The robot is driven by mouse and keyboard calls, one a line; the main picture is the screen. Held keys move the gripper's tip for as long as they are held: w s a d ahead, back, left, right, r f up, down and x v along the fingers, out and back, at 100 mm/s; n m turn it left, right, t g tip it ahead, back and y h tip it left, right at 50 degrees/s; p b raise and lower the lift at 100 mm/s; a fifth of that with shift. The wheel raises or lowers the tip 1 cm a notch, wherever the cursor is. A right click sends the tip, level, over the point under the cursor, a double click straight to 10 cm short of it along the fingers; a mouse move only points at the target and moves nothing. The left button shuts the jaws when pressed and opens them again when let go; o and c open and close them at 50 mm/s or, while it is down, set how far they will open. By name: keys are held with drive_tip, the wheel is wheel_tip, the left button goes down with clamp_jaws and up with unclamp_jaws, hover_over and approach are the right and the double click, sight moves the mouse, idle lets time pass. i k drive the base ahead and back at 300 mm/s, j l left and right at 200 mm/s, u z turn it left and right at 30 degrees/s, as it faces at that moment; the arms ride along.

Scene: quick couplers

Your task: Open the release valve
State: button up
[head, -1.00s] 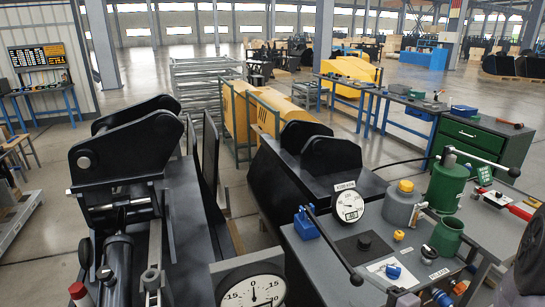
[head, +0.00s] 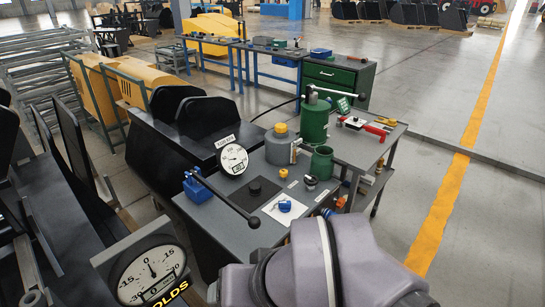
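No part is readably marked as the release valve. A blue knob (head: 285,206) sits on a white plate on the grey bench top (head: 238,232). A blue block (head: 198,188) with a long black lever (head: 228,196) stands at the bench's left side; the lever slopes down to the right and ends in a black ball. I cannot tell which of these is the release valve. A purple-grey link of my arm fills the bottom right and covers the near part of the bench. My gripper is not in view.
A round gauge (head: 233,159), a grey can with a yellow cap (head: 279,148), a green hand pump (head: 314,122) and an open green cup (head: 321,161) stand on the bench. A large gauge (head: 152,272) is at lower left. Open floor lies right of the yellow line.

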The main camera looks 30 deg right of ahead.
sight(311, 182)
drive_tip(key=i+l, duration=0.15)
drive_tip(key=l, duration=0.2)
drive_tip(key=i+l, duration=0.1)
drive_tip(key=l, duration=0.25)
drive_tip(key=i+l, duration=0.15)
drive_tip(key=l, duration=0.2)
drive_tip(key=i+l, duration=0.15)
drive_tip(key=l, duration=0.2)
